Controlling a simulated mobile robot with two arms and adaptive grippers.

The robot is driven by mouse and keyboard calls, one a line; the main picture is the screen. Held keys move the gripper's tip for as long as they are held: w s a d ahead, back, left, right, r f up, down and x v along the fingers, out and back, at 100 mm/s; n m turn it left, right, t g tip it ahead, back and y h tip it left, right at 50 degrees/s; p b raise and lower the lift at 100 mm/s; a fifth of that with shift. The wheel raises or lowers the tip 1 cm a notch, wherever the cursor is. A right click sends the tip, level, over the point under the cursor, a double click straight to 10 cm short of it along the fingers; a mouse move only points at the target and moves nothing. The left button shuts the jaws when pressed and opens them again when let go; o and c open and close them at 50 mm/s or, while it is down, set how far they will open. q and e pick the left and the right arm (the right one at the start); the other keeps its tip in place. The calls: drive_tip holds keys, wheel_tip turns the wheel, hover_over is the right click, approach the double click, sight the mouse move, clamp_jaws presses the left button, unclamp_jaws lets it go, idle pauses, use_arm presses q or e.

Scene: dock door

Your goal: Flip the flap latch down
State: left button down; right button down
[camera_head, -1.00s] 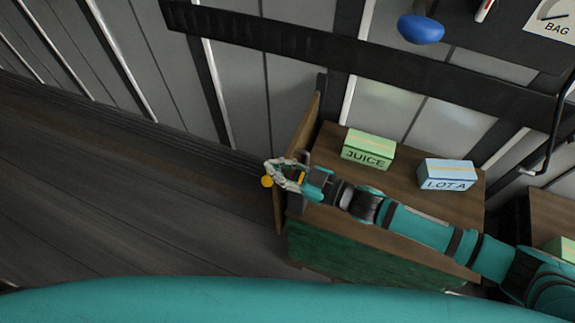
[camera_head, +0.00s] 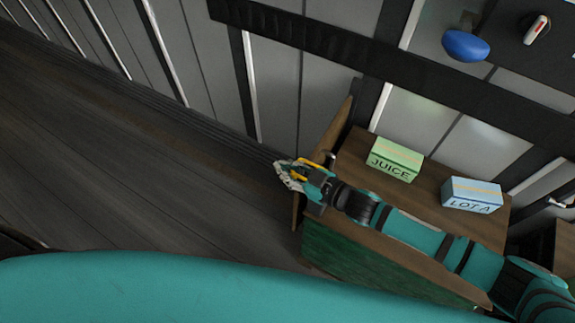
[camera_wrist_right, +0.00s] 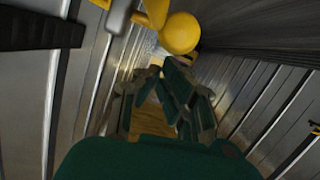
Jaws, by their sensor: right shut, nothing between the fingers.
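A wooden flap (camera_head: 340,121) stands at the left end of the wooden table, seen almost edge-on in the head view. Yellow latch parts (camera_head: 310,164) show at its edge, right beside my right gripper (camera_head: 284,173). The right gripper is shut and empty, its fingers past the flap's edge on the left. In the right wrist view a yellow ball knob (camera_wrist_right: 180,33) is close above the gripper fingers (camera_wrist_right: 175,75); whether they touch is unclear. My arm and gripper hide part of the latch. My left gripper is not in view.
On the table (camera_head: 430,215) stand a green JUICE box (camera_head: 395,159) and a blue LOT A box (camera_head: 472,195), behind my right arm. A ribbed metal wall with a dark rail (camera_head: 300,32) and a blue knob (camera_head: 465,46) is behind. The floor to the left is clear.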

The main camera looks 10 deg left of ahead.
idle(0.5)
wheel_tip(320, 180, up, 13)
drive_tip(key=s+d+p, duration=0.2)
drive_tip(key=shift+s+f, duration=0.2)
drive_tip(key=shift+s, duration=0.05)
drive_tip(key=shift+d, duration=0.15)
idle(0.5)
